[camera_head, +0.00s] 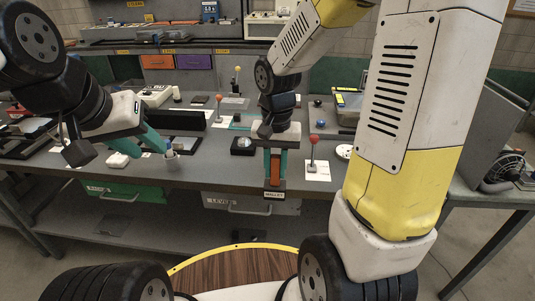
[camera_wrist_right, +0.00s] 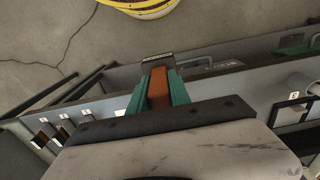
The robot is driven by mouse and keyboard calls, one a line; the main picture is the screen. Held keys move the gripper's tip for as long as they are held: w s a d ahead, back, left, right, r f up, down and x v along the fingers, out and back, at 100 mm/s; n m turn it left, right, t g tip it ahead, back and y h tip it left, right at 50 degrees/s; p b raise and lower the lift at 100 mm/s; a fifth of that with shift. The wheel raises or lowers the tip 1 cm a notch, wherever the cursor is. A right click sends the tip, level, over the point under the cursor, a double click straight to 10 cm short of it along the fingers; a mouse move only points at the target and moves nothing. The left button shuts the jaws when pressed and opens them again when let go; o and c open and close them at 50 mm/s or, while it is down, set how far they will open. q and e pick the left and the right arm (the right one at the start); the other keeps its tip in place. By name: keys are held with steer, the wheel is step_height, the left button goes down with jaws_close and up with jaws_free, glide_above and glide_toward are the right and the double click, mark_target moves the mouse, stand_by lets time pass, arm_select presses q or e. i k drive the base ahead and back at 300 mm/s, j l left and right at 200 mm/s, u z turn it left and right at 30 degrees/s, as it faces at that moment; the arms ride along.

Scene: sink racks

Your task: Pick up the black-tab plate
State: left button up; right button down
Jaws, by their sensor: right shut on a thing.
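My right gripper (camera_head: 274,168) hangs at the bench's front edge, its green fingers shut on an orange-brown piece (camera_head: 274,163) with a black, lettered end (camera_head: 274,195). In the right wrist view, the orange-brown piece (camera_wrist_right: 159,88) sits between the green fingers (camera_wrist_right: 158,95), with the black end (camera_wrist_right: 157,58) beyond the tips. I cannot tell for sure whether this is the black-tab plate, and no other plate with a black tab is clear. My left gripper (camera_head: 155,143) is over the bench at left, beside a small whitish-blue object (camera_head: 169,151). Its finger gap is unclear.
A red-knobbed stick on a white card (camera_head: 316,172) stands to the right of my right gripper. A green drawer (camera_head: 125,190) and a grey drawer (camera_head: 250,202) are below the bench top.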

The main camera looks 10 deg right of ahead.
mark_target(241, 121)
steer(key=i+j+z, duration=0.55)
steer(key=i+j, duration=0.2)
